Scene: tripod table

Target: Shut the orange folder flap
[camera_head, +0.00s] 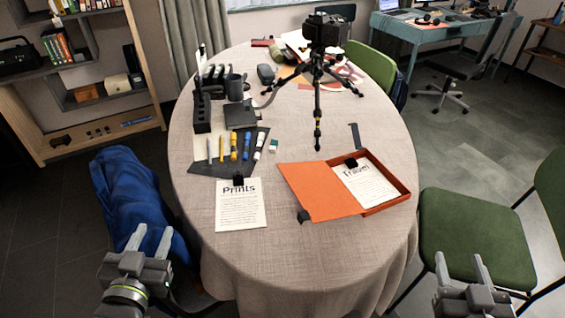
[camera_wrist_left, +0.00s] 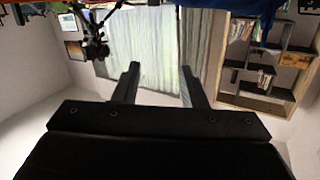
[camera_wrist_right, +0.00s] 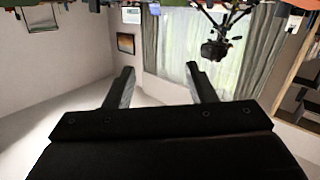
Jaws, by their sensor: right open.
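The orange folder (camera_head: 384,208) lies open near the front right of the oval table. Its flap (camera_head: 318,191) is laid out to the left, and a dark tab (camera_head: 303,216) shows at the flap's lower left corner. A "Travel" sheet (camera_head: 368,187) with a black clip lies in the folder's right part. My left gripper (camera_head: 151,238) is open and empty, off the table's front left edge. Its fingers also show apart in the left wrist view (camera_wrist_left: 159,85). My right gripper (camera_head: 460,270) is open and empty, off the front right edge, and shows in the right wrist view (camera_wrist_right: 160,88).
A "Prints" sheet (camera_head: 240,210) lies left of the flap. A black tripod (camera_head: 317,85) stands behind the folder. Green chairs (camera_head: 470,232) flank the table. The front cloth is clear.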

